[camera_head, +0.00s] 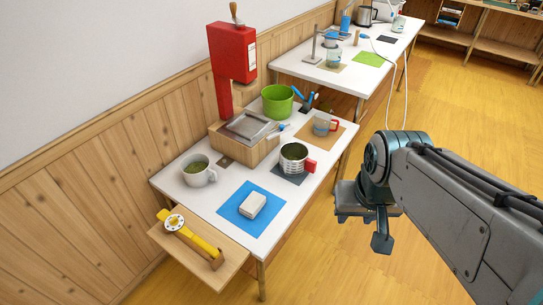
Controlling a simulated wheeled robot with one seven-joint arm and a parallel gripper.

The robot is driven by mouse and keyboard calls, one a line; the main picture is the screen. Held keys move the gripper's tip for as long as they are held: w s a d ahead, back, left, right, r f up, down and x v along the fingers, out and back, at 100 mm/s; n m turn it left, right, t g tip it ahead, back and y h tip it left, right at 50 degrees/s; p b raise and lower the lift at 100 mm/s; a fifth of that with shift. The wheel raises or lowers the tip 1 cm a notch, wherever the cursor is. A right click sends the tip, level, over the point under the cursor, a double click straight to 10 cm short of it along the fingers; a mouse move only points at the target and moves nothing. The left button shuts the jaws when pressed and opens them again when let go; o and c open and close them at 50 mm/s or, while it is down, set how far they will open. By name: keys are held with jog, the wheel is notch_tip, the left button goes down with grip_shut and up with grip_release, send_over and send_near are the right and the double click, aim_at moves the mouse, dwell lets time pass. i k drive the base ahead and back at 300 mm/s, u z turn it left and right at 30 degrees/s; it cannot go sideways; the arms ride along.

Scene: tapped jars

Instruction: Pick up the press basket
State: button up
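The press basket (293,158) looks to be the slotted metal cup with a red handle on its right side. It stands upright on a dark mat on the near white table, with dark green contents showing inside. My gripper (367,229) hangs over the wooden floor to the right of the table, apart from the basket. Its two fingers are apart with nothing seen between them.
On the near table (190,202) stand a red press (233,55), a green pot (278,101), a grey mug (199,172), a red-handled cup (322,124) and a white block (252,205) on a blue mat. A yellow tool (190,236) lies on a side shelf. The floor (320,270) is clear.

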aim_at(298, 162)
jog(key=u, duration=0.3)
jog(key=k, duration=0.75)
jog(key=z, duration=0.55)
jog(key=i, duration=0.8)
jog(key=z, duration=0.55)
jog(key=i, duration=0.8)
jog(key=u, duration=1)
jog(key=i, duration=0.55)
jog(key=u, duration=0.5)
